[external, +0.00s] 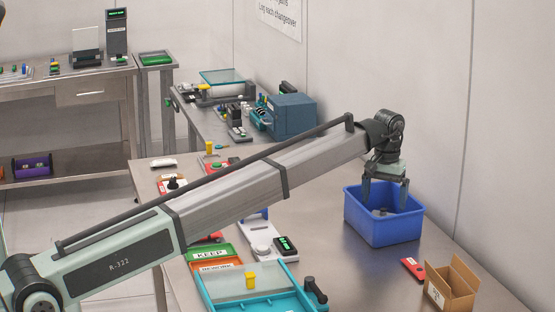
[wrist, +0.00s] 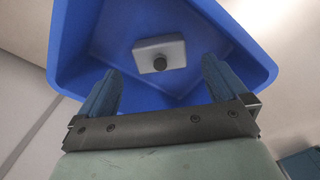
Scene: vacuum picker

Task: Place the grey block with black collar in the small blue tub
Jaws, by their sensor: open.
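The small blue tub (external: 383,230) stands on the steel table at the right in the external view, and it fills much of the wrist view (wrist: 68,50). The grey block with black collar (wrist: 172,50) lies on the tub's floor, its dark round part facing up; only a bit of it shows in the external view (external: 383,212). My gripper (external: 386,208) is over the tub with its fingertips inside the rim. In the wrist view its two fingers (wrist: 160,80) are spread apart with nothing between them. The block is apart from both fingers.
A red object (external: 413,269) and an open cardboard box (external: 451,287) sit near the tub. A teal tray (external: 255,300), a white scale-like device (external: 262,238) and a green KEEP bin (external: 212,255) stand left of it. Bare table lies between the scale and tub.

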